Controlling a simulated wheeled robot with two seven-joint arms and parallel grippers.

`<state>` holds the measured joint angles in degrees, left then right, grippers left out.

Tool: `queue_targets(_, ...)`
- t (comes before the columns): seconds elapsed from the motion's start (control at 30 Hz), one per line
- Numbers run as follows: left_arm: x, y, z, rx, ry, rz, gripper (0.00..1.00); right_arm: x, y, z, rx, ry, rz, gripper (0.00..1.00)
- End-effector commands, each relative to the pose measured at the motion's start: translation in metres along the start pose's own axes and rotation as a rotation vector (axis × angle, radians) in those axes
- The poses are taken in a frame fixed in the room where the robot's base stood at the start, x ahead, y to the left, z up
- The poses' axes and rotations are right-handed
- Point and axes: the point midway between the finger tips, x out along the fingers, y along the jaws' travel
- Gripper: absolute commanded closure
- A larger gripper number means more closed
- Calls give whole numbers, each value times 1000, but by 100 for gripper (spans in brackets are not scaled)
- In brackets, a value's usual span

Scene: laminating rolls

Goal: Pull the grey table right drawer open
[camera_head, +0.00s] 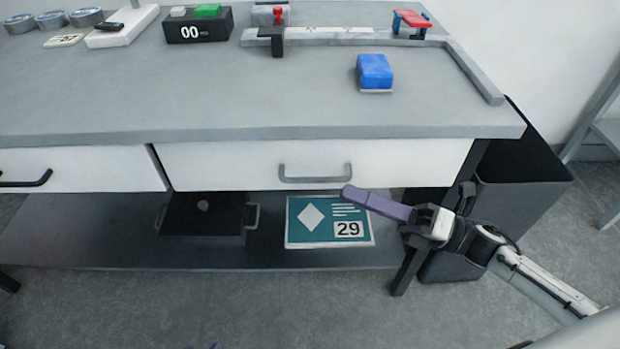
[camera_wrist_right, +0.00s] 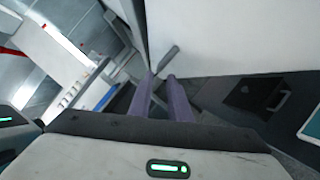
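The grey table (camera_head: 230,95) has a white right drawer (camera_head: 225,165) whose front sits shut beneath the tabletop. Its grey bar handle (camera_head: 315,179) is in the middle of that front; a grey bar that looks like it also shows in the right wrist view (camera_wrist_right: 166,59). My right gripper (camera_head: 347,190) comes in from the right, its purple fingertips by the handle's right end. In the right wrist view its fingers (camera_wrist_right: 161,78) stand apart with a gap, the bar just beyond the tips. Contact cannot be told.
A left drawer (camera_head: 90,168) with a dark handle is beside it. The lower shelf (camera_head: 100,235) holds a dark tray (camera_head: 203,215) and a teal box marked 29 (camera_head: 305,222). A dark bin (camera_head: 520,165) stands right of the table. A blue block (camera_head: 375,70) lies on the tabletop.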

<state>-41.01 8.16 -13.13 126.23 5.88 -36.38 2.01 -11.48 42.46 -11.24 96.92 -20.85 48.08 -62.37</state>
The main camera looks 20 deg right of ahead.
Motion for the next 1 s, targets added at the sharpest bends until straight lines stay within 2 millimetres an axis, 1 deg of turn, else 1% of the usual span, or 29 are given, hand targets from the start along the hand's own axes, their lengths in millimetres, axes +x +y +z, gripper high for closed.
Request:
queue_targets(0.03,0,0,0,1,0,1,66,10,2,0,-1,-1,5,83)
queue_targets(0.2,2,1,0,3,-6,5,66,43,2,1,2,-3,5,83)
queue_targets(0.3,3,1,1,4,-11,7,66,60,2,1,2,-3,4,83)
queue_targets(0.43,4,2,1,5,-14,8,66,77,1,1,4,-3,2,83)
queue_targets(0.6,4,2,2,5,-16,9,66,86,1,0,6,-4,0,83)
queue_targets(0.87,4,2,2,5,-17,10,66,87,0,0,7,-4,-1,83)
queue_targets(0.9,4,2,2,5,-17,10,66,87,0,0,7,-4,-1,90)
queue_targets(0.97,4,2,2,5,-17,10,66,87,0,0,7,-4,-1,100)
queue_targets(1.0,4,2,2,5,-17,10,66,87,0,0,7,-4,-1,100)
